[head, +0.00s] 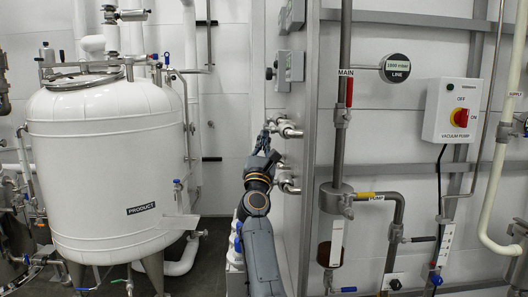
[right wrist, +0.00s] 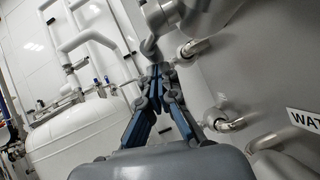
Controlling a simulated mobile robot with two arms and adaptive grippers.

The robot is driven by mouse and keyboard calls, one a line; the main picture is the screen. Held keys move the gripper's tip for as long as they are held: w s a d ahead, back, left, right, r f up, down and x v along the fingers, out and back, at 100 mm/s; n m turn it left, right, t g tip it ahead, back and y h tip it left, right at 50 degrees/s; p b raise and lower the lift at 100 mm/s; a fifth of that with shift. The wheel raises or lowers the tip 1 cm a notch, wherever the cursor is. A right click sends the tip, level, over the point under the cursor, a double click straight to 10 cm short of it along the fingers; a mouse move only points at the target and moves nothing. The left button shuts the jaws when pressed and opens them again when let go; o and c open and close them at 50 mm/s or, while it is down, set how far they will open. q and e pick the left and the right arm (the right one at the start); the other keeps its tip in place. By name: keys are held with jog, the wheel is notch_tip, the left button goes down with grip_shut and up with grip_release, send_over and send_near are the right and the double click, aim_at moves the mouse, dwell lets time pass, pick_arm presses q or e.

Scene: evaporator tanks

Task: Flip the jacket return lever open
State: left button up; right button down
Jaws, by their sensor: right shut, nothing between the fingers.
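No lever in view carries a readable jacket return label, so I cannot tell which one it is. My right gripper (head: 266,140) reaches forward along the left face of the grey panel, beside short steel pipe stubs (head: 288,131). In the right wrist view its fingertips (right wrist: 158,72) meet and hold nothing. They overlap a steel pipe fitting behind them; whether they touch it I cannot tell. Small blue handles (head: 238,243) show low, left of my right arm. My left gripper is not in view.
A white product tank (head: 105,165) stands at left; its top also shows in the right wrist view (right wrist: 85,135). Bent steel pipes (right wrist: 228,124) project near the fingers.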

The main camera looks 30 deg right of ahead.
jog(key=v, duration=1.2)
